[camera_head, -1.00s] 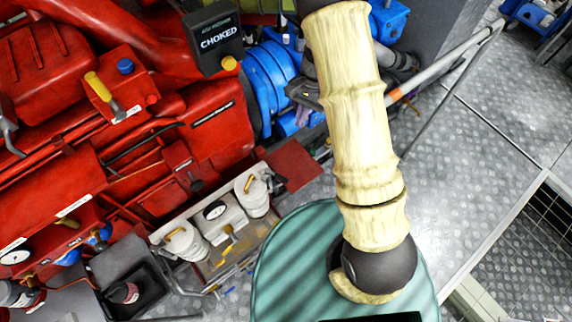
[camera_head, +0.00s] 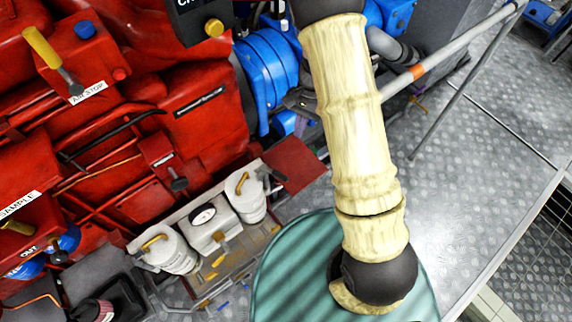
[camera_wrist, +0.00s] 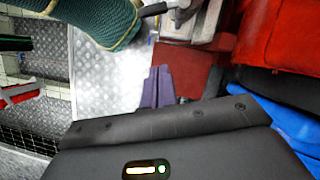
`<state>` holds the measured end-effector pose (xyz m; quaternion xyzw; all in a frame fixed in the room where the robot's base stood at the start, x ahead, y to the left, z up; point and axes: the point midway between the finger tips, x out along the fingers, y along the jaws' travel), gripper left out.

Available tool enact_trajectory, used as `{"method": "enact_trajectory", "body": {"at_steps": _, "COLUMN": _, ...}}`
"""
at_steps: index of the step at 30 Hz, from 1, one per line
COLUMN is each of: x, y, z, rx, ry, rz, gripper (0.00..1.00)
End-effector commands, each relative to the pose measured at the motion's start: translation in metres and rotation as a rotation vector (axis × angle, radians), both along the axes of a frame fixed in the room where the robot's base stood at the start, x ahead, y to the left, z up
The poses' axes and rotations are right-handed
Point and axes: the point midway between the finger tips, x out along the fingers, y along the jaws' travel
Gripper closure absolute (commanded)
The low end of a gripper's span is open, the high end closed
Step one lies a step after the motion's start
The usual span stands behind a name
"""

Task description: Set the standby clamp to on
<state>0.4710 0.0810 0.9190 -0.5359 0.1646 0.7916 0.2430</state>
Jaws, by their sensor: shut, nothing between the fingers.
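No label reading standby is legible, so I cannot tell which part is the standby clamp. Two white canisters with yellow handles, a left one (camera_head: 168,250) and a right one (camera_head: 245,196), stand on a tray-like frame beside the red engine. A white block with a round gauge (camera_head: 204,216) sits between them. Yellow levers (camera_head: 217,258) show in front of it. My gripper (camera_wrist: 158,88) shows in the wrist view with its narrow purplish fingers together and empty. It appears over or near a dark red plate, apart from the canisters. In the head view I cannot make it out clearly.
The red engine (camera_head: 190,115) fills the left, with a yellow lever and blue knob on a red box (camera_head: 80,52). Blue pipework (camera_head: 268,75) lies behind my arm. A red plate (camera_head: 297,164) juts out beside the canisters. A handrail (camera_head: 450,55) crosses the right; metal floor is open there.

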Motion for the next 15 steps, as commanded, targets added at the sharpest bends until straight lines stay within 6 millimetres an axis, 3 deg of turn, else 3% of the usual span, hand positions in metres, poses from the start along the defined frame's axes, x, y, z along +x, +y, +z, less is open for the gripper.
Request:
{"method": "enact_trajectory", "body": {"at_steps": 8, "x": -0.003, "y": 0.001, "z": -0.008, "rx": 0.001, "ry": 0.003, "rz": -0.003, "gripper": 1.0}}
{"method": "enact_trajectory", "body": {"at_steps": 15, "x": -0.015, "y": 0.008, "z": -0.041, "rx": -0.001, "ry": 0.005, "rz": -0.003, "gripper": 1.0}}
